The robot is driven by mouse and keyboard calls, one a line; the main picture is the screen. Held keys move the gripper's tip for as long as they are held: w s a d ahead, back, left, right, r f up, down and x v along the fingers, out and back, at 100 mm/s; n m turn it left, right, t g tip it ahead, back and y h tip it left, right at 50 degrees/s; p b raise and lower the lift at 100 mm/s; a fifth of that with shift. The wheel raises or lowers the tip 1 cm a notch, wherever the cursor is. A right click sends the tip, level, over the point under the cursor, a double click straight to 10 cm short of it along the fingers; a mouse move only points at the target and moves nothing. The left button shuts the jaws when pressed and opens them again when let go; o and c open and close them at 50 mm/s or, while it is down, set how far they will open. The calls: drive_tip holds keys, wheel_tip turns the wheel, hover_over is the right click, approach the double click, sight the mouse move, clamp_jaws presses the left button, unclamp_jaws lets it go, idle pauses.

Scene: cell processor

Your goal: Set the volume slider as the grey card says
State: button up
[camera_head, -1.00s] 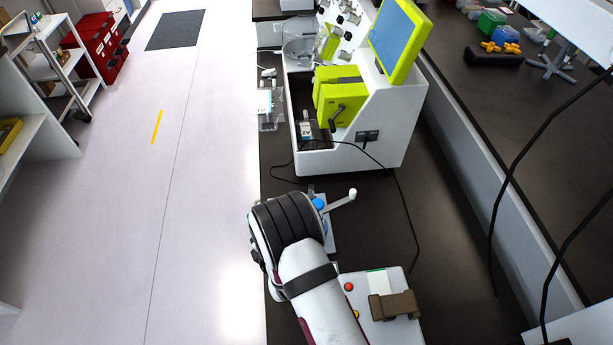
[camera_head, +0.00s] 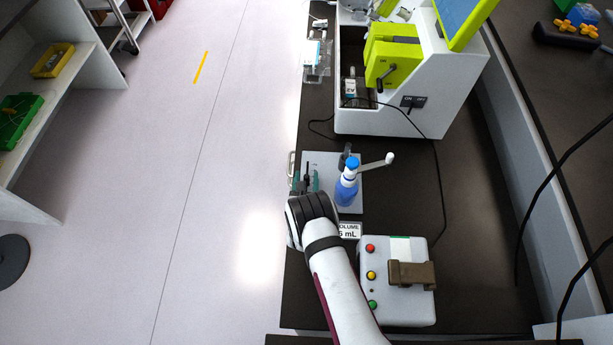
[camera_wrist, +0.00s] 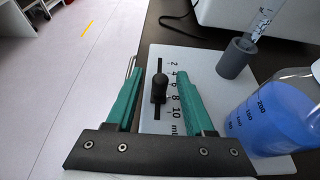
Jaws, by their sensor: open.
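The volume slider has a black knob (camera_wrist: 159,87) on a dark slot in a pale plate (camera_wrist: 207,88), beside a scale from 2 to 10 mL. The knob stands beside the middle of the scale; its exact mark is hard to tell. My gripper (camera_wrist: 159,78) is open, its green fingers on either side of the knob, with a gap on both sides. In the head view, my gripper (camera_head: 305,179) is over the plate's left part. The card (camera_head: 349,230) is partly hidden by my arm; it shows "OLUME" and what looks like "5 mL".
A blue-liquid bottle (camera_head: 346,185) stands right of the slider, near a grey cylinder (camera_wrist: 237,57). A pale crank arm (camera_head: 377,164) reaches right. A control box (camera_head: 408,310) with coloured buttons and a brown handle lies in front. The white-and-green machine (camera_head: 390,120) stands behind.

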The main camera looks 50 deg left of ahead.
drive_tip(key=shift+w+a+f, duration=0.1)
drive_tip(key=shift+w+a, duration=0.1)
clamp_jaws()
idle(1.3)
